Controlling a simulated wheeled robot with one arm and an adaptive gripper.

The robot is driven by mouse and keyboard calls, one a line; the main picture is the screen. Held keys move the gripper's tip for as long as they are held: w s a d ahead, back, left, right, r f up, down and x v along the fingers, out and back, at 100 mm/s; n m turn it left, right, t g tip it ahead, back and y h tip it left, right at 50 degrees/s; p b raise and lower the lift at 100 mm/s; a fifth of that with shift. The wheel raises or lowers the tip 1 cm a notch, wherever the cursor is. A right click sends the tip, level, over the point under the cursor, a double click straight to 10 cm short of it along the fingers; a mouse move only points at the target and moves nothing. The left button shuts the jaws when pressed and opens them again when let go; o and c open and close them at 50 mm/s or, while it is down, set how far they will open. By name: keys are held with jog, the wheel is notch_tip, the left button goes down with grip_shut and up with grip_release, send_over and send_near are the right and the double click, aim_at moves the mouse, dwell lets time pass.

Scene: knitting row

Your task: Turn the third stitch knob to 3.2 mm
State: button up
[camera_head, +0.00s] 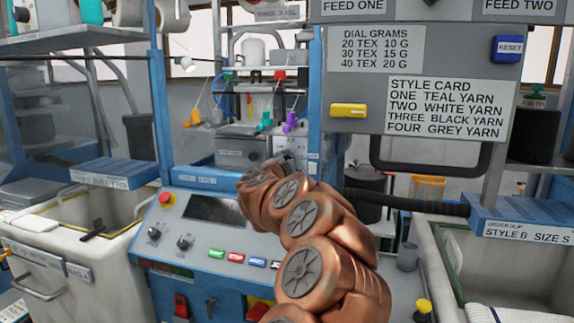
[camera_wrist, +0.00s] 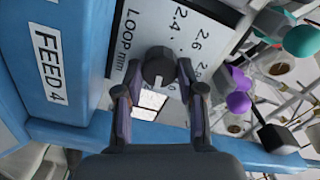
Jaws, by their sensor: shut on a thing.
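In the wrist view, a dark round stitch knob (camera_wrist: 158,66) stands in front of a pale dial plate (camera_wrist: 196,22). The plate reads "LOOP mm", with 2.4, 2.6 and a partly cut-off 2.8 legible. A short light mark shows on the lower part of the knob's face; which number it points to I cannot tell. My gripper (camera_wrist: 158,74) is shut on the knob, one finger on each side. In the head view my copper arm hides the knob and the gripper's fingers.
A blue post with a "FEED 4" label (camera_wrist: 48,68) stands left of the dial in the wrist view. In the head view, a control panel (camera_head: 212,243) and black handle (camera_head: 430,168) flank my arm.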

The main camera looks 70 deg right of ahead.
dwell(0.4)
jog(key=o, duration=1.1)
jog(key=shift+o, duration=0.2)
jog(key=s+a, duration=0.1)
jog(key=a, duration=1.1)
jog(key=shift+s, duration=0.15)
